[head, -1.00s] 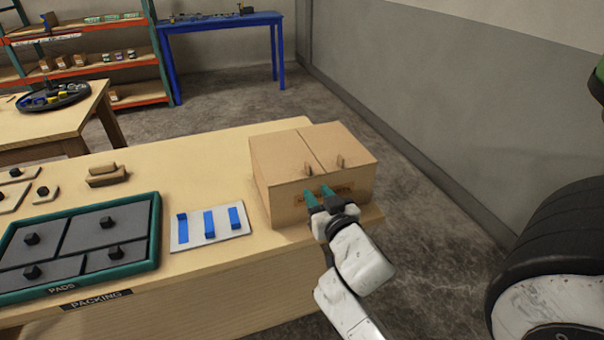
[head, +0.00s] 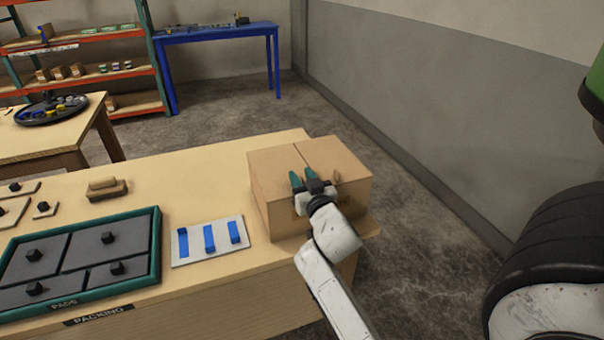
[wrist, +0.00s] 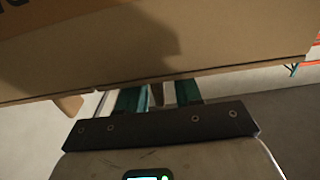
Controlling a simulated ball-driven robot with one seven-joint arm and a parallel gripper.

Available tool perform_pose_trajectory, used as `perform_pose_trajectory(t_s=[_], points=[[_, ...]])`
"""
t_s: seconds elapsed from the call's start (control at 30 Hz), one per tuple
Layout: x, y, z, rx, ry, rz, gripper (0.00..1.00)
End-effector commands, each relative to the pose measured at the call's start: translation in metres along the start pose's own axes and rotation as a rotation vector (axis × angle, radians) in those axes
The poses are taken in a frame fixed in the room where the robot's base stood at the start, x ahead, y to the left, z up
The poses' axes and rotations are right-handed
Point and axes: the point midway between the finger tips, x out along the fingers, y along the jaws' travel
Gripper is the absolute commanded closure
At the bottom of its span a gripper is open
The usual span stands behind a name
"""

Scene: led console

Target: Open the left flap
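A brown cardboard box (head: 290,215) stands on the bench with both top flaps closed flat. The left flap (head: 270,160) and the right flap (head: 330,155) meet at a centre seam. My gripper (head: 306,181) is over the front part of the left flap, fingers pointing away from me. It hides the left flap's tab in the head view. In the wrist view, the green fingers (wrist: 159,96) are apart, with a narrow brownish tab (wrist: 156,94) showing between them. Contact cannot be told. The right flap's tab (head: 337,177) stands free to the right.
A white card with blue strips (head: 208,241) and a green-rimmed tray of grey pads (head: 80,257) lie left of the box on the bench (head: 190,170). A small brown block (head: 107,188) lies behind the tray. The space above the box is clear.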

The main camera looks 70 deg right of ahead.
Motion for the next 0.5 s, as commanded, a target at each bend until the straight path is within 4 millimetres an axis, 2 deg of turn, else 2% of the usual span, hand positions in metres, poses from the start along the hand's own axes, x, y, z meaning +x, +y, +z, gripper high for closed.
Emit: perform_pose_trajectory(t_s=[0.33, 0.5], points=[[0.0043, 0.0001, 0.0003, 0.0, 0.0, 0.0, 0.66], [0.0042, 0.0001, 0.0003, 0.0, 0.0, 0.0, 0.81]])
